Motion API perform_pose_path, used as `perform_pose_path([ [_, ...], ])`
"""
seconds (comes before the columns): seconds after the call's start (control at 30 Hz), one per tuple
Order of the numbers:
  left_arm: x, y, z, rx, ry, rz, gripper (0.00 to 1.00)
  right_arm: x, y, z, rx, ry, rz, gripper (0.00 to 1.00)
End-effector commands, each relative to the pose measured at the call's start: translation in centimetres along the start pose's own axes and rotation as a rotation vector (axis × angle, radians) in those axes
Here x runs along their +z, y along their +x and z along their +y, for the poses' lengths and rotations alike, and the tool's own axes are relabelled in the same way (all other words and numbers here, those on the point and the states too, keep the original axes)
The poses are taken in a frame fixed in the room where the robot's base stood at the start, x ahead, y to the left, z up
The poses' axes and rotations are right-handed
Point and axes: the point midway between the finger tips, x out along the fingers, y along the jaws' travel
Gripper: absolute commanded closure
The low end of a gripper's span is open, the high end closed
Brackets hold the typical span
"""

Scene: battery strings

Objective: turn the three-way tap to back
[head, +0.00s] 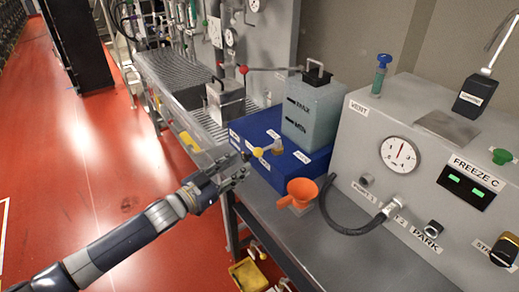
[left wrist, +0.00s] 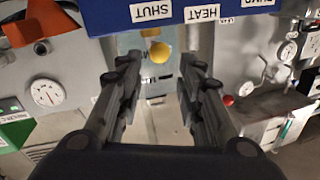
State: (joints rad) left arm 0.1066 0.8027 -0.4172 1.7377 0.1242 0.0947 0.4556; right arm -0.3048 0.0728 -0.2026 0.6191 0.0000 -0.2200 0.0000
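The three-way tap (head: 267,148) sits on top of a blue box (head: 252,126). Its yellow-tipped handle points left in the head view, toward my left gripper. White labels surround it, too small to read there. My left gripper (head: 242,168) is just left of the handle tip, beside the box's near left edge, with nothing held. In the left wrist view its two fingers (left wrist: 158,75) stand wide apart, and the yellow handle end (left wrist: 159,52) shows beyond and between them. Labels SHUT and HEAT are on the blue box (left wrist: 112,20). My right gripper is not in view.
A grey-green tank (head: 313,112) stands at the back of the blue box. An orange funnel (head: 300,192) and a black hose (head: 345,228) are to the right, before the grey FREEZE C panel (head: 400,125). A metal container (head: 226,98) stands behind. Red floor is open at left.

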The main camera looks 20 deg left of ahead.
Motion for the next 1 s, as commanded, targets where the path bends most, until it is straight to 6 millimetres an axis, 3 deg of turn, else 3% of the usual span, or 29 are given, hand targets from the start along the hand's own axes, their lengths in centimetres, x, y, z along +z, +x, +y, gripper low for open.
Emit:
perform_pose_path([
  [0.17, -0.3, 2.8, -0.1, -0.002, 0.0, 0.003, 0.66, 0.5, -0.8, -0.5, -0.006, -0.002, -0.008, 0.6],
  [0.5, -0.2, 7.5, -0.1, -0.001, 0.0, 0.002, 0.66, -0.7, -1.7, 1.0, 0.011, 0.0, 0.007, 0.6],
  [0.7, 0.0, 8.7, 0.0, -0.001, 0.001, 0.0, 0.66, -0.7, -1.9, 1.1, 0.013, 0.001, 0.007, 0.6],
  [1.0, 0.0, 8.9, 0.0, 0.0, 0.001, -0.001, 0.66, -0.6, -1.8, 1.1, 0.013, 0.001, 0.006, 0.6],
])
